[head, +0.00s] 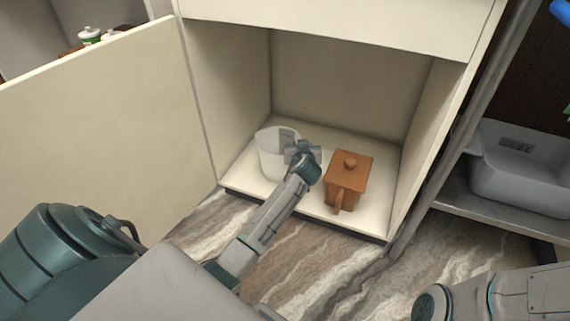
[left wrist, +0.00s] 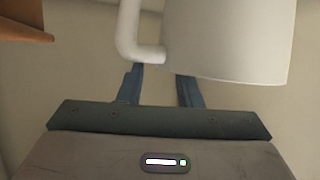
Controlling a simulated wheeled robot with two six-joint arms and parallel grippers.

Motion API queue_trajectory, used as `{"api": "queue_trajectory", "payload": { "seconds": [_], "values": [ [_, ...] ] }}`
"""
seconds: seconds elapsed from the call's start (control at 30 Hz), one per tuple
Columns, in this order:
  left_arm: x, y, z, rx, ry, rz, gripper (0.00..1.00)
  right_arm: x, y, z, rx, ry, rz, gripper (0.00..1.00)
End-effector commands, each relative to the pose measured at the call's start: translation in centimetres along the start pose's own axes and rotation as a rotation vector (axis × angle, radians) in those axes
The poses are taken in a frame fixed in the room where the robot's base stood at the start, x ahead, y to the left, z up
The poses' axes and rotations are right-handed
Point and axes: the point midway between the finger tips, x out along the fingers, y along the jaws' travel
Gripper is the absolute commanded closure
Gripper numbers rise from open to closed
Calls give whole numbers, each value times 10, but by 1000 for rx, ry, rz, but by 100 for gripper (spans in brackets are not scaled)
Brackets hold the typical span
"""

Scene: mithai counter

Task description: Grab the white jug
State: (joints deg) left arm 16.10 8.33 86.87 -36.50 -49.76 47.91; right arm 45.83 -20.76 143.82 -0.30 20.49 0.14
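The white jug (head: 270,158) stands on the floor of the open cabinet, at the left. In the left wrist view the jug (left wrist: 225,40) fills the upper right, with its curved handle (left wrist: 128,35) on its left side. My left gripper (head: 300,152) reaches into the cabinet on the handle side of the jug. In the left wrist view its two fingers (left wrist: 160,85) are apart, with a gap between them. Their tips are hidden behind the handle and the jug's lower edge, so I cannot tell whether they touch. My right gripper is not in view.
A brown lidded pot (head: 348,180) stands close to the right of my left gripper. The cabinet's side walls and the open door (head: 110,130) at left bound the space. A grey bin (head: 520,175) sits on a shelf at right.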

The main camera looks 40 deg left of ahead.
Motion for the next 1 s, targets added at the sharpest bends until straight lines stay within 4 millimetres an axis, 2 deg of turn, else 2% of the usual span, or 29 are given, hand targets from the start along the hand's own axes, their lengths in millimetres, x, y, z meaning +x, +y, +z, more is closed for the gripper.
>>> {"api": "queue_trajectory", "payload": {
  "seconds": [0.03,0.1,0.37,0.53,1.0],
  "values": [
    [10,1,4,-1,3,0,68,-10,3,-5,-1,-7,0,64],
    [17,0,3,0,2,-1,68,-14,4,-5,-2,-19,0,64],
    [19,0,-1,-1,1,0,68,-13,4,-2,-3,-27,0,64],
    [19,0,0,0,0,0,100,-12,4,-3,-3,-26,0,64],
    [19,0,1,0,-2,0,100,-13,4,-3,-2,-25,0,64]
  ]
}}
